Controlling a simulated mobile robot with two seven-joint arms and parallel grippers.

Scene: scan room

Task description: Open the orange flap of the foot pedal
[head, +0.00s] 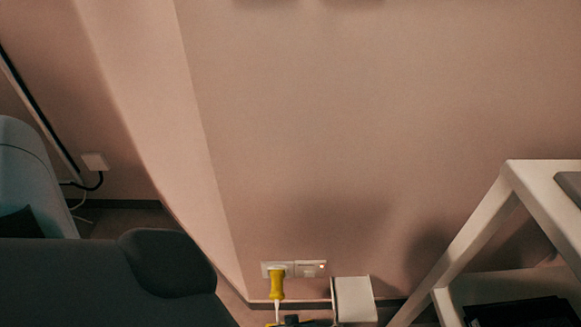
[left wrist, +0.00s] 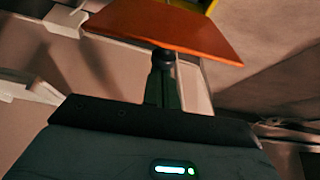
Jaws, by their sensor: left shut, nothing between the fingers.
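The orange flap (left wrist: 165,25) of the foot pedal is a flat panel across the top of the left wrist view, tilted in the picture. A yellow part (left wrist: 196,5) shows at its upper edge, cut off by the frame. My left gripper (left wrist: 163,56) is shut and empty, its dark fingertips at the lower edge of the flap. They overlap or nearly meet the flap in the picture; I cannot tell whether they touch. The rest of the pedal is mostly hidden or out of frame. The flap and my right gripper do not show in the head view.
In the head view, a yellow plug (head: 277,284) sits at a white wall socket (head: 311,268), beside a white box (head: 354,299) low by the wall. A white table frame (head: 470,240) stands at the right. The wall above is bare.

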